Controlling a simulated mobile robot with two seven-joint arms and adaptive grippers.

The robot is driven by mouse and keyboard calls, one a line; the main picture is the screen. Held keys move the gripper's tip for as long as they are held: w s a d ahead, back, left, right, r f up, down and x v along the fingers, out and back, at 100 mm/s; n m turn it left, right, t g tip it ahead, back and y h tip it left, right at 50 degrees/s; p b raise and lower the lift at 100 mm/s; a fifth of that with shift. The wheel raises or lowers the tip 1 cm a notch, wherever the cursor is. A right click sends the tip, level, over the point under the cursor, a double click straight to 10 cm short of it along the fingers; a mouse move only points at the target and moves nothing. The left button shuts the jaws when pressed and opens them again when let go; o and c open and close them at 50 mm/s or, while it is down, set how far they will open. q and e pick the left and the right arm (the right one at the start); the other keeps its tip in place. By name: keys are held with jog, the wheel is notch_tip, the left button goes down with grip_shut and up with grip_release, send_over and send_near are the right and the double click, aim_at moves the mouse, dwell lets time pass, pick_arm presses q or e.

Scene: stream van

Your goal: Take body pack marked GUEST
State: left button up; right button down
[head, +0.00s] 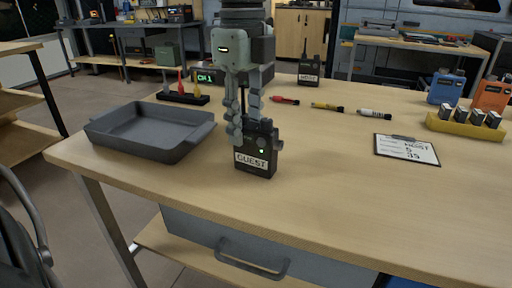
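The fingers are a little apart. I cannot tell whether they press on the pack. Part of its top is hidden by the fingers. My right gripper is not in view.
A grey tray (150,146) lies left of the pack. Behind are a rack of colored plugs (183,97), several markers and another black pack (309,70). At right are a clipboard (406,149) and a yellow holder (464,129). The table front right is clear.

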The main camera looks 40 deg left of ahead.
pick_arm(q)
grip_shut()
jog(key=shift+r, duration=0.1)
